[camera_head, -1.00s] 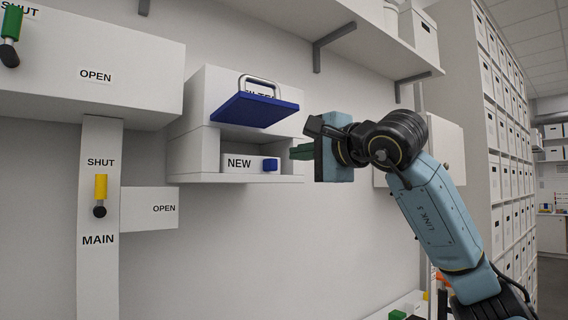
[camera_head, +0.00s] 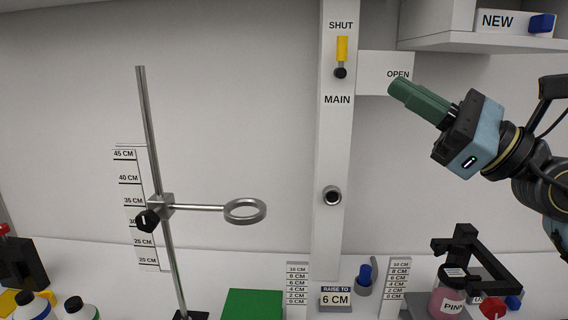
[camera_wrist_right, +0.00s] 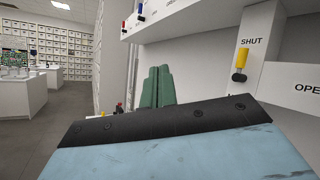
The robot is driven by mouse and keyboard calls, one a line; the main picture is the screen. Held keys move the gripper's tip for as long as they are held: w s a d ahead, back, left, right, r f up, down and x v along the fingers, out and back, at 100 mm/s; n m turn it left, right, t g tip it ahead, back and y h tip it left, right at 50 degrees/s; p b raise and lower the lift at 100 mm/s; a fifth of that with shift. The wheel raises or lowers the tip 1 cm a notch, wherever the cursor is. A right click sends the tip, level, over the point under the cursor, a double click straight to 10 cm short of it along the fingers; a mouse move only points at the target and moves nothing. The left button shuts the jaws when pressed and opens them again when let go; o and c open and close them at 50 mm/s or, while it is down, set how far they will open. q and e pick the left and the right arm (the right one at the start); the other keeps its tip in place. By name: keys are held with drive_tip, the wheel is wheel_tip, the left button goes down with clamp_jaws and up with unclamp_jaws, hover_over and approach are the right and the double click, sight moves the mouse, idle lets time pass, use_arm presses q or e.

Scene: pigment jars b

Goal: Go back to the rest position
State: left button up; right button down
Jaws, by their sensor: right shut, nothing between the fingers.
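My right gripper (camera_head: 408,92) is at the right of the head view, with its green fingers pointing up and left, just below the OPEN sign. The fingers are together and hold nothing; they also show in the right wrist view (camera_wrist_right: 157,88). The gripper is clear of the bench, in front of the wall. My left gripper is not in view.
A metal stand with a ring (camera_head: 245,211) rises at the left. The MAIN panel (camera_head: 335,150) has a yellow-handled lever (camera_head: 342,50). Below are a green block (camera_head: 252,304), a pink jar (camera_head: 446,302) and a black frame (camera_head: 470,245). A NEW box (camera_head: 502,21) sits top right.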

drive_tip(key=w+d+f+m+t+h, duration=0.1)
drive_tip(key=d+f+m+t+h, duration=0.25)
drive_tip(key=f+m+h, duration=0.6)
drive_tip(key=w+d+f+m+t+h, duration=0.1)
drive_tip(key=d+f+m+t+h, duration=0.2)
drive_tip(key=m, duration=1.2)
drive_tip(key=w+d+f+m+t+h, duration=0.1)
drive_tip(key=d+f+m+t+h, duration=0.3)
drive_tip(key=m+h, duration=0.6)
drive_tip(key=s+f+m+g+h, duration=0.15)
drive_tip(key=f+m+g, duration=0.3)
drive_tip(key=f, duration=0.55)
drive_tip(key=s+f+m+g, duration=0.3)
drive_tip(key=f+m, duration=0.3)
drive_tip(key=f, duration=0.3)
drive_tip(key=s+a+f+m+g+y, duration=0.25)
drive_tip(key=s+f+g, duration=0.35)
drive_tip(key=s+f, duration=0.35)
drive_tip(key=s+a+f+m+g+y, duration=0.25)
drive_tip(key=s+f+g, duration=0.25)
drive_tip(key=s+f, duration=0.5)
drive_tip(key=s+f+g+b, duration=0.2)
drive_tip(key=s+f+b, duration=0.15)
drive_tip(key=f, duration=2.45)
drive_tip(key=s+d+f+g+h+b, duration=0.1)
drive_tip(key=s+d+f, duration=0.1)
drive_tip(key=s+f, duration=1.3)
drive_tip(key=shift+s+d+f, duration=0.3)
drive_tip(key=shift+s+d, duration=0.1)
drive_tip(key=shift+s, duration=0.25)
